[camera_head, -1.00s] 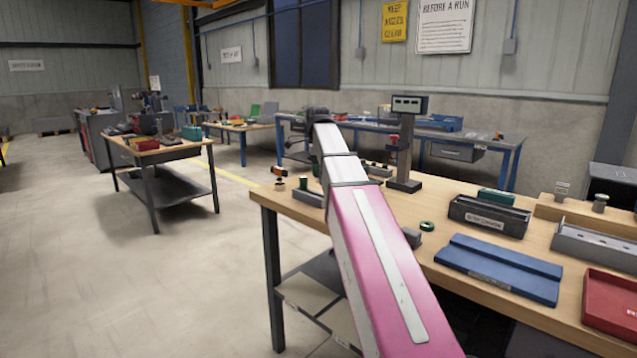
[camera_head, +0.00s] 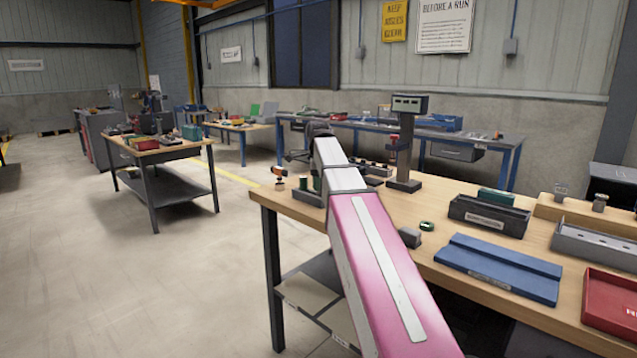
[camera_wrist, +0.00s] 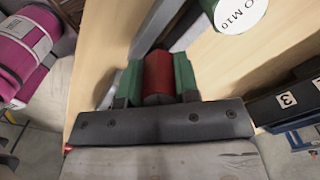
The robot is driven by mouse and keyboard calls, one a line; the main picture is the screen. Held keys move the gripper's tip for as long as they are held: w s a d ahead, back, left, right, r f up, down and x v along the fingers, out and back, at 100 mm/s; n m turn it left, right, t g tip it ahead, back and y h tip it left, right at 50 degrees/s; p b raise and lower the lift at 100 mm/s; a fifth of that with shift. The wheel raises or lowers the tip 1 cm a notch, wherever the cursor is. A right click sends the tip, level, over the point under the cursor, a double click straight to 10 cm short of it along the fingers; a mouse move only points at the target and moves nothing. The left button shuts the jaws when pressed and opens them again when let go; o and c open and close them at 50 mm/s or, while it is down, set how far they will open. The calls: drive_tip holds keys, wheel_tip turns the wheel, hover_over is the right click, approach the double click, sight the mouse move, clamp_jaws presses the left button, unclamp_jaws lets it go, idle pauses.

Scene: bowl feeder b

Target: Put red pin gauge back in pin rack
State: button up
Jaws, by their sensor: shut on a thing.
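The red pin gauge (camera_wrist: 158,72) is a red cylinder in the wrist view. It sits between the green finger pads of my gripper (camera_wrist: 158,82), which is shut on it. Its far end is partly hidden, and I cannot tell whether it touches anything. A dark block marked "3" (camera_wrist: 288,100) is at the right of the wrist view; it may be the pin rack, but I cannot tell. In the head view my arm reaches over the left end of the wooden bench (camera_head: 468,215), and the pin gauge cannot be made out there.
A green gauge with a white end marked "GO M10" (camera_wrist: 238,12) is close by, above right of my gripper.

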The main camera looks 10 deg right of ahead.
drive_tip(key=shift+f, duration=0.25)
drive_tip(key=o, duration=0.9)
drive_tip(key=shift+o, duration=0.2)
wheel_tip(320, 180, up, 13)
drive_tip(key=shift+r, duration=0.15)
